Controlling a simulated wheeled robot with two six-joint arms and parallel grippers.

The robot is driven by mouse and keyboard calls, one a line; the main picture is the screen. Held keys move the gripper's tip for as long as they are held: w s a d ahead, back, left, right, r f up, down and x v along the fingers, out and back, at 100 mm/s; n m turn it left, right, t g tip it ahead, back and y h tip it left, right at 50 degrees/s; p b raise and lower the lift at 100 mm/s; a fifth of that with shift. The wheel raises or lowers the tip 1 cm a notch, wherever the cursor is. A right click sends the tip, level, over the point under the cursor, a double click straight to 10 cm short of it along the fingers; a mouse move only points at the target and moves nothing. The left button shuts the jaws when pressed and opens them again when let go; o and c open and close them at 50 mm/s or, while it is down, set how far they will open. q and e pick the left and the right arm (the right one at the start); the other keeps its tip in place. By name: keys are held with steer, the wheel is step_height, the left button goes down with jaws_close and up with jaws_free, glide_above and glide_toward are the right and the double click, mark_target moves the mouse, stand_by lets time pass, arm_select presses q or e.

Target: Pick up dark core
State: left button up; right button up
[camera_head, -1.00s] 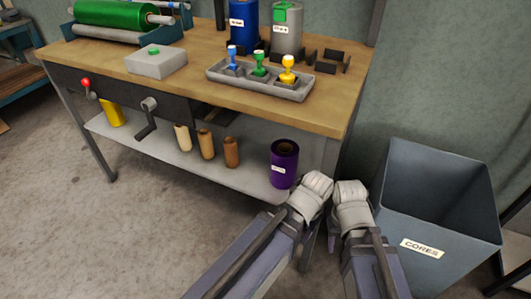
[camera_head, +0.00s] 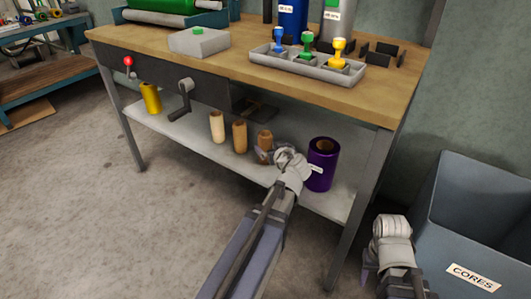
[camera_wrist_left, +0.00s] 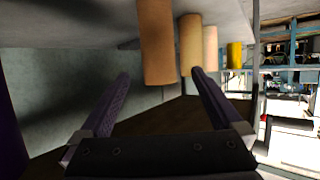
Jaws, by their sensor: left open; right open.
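The dark core (camera_head: 265,140) is the brownest of the three upright cores on the lower shelf, the one closest to the purple roll. My left gripper (camera_head: 280,156) is at the shelf's front, right beside the dark core, and partly covers its lower part in the head view. In the left wrist view, which looks upside down, the left gripper (camera_wrist_left: 160,78) is open and empty. The dark core (camera_wrist_left: 157,42) appears between the two finger lines; I cannot tell whether it is inside the fingers. My right gripper (camera_head: 390,226) is open beside the bin.
A tan core (camera_head: 240,136), a pale core (camera_head: 217,127) and a yellow roll (camera_head: 151,98) stand left on the shelf (camera_head: 185,133). A purple roll (camera_head: 321,172) stands just right of my left gripper. The tabletop (camera_head: 225,70) overhangs. The CORES bin (camera_head: 440,235) is at right.

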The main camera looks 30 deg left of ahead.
mark_target(268, 143)
arm_select(q)
steer(key=shift+b+x, duration=1.3)
steer(key=shift+x, duration=2.5)
steer(key=shift+d, duration=0.1)
steer(key=c, duration=1.4)
